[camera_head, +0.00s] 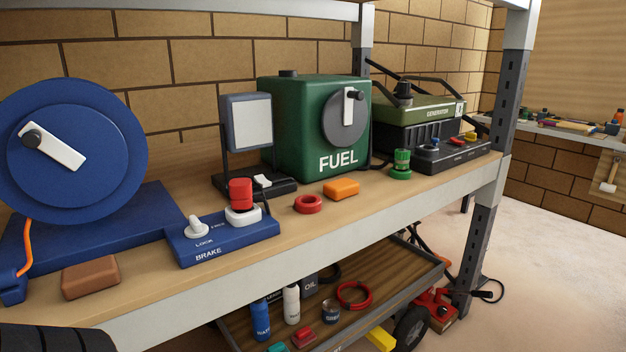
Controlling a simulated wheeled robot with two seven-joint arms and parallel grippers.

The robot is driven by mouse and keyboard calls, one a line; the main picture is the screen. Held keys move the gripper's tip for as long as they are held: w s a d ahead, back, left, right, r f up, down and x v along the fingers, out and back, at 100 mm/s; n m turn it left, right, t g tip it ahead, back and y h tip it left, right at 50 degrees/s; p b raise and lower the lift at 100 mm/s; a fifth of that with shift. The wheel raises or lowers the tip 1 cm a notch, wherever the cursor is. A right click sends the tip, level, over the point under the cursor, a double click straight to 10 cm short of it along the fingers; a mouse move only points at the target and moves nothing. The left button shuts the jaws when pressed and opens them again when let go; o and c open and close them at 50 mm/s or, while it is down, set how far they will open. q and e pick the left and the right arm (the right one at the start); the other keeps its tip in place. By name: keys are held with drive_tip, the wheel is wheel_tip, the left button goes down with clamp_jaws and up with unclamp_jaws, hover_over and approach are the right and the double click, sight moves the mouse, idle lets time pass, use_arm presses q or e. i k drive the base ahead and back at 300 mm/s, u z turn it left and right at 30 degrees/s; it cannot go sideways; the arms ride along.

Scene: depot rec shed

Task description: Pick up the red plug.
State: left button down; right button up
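The red plug (240,191) stands upright on a white socket (243,215) on top of the blue box marked BRAKE (225,241), on the wooden shelf. Neither of my grippers can be made out in the head view. A dark ribbed shape (52,339) cuts into the bottom left corner; I cannot tell what it is.
Around the plug are a white toggle (196,226), a lamp panel (249,122), a red ring (308,204), an orange block (341,189), a brown block (90,277), a blue reel (75,140) and a green FUEL tank (300,130). The shelf's metal front edge (330,238) runs below.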

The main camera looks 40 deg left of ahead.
sight(241, 198)
drive_tip(key=i, duration=0.7)
drive_tip(key=u, duration=3.15)
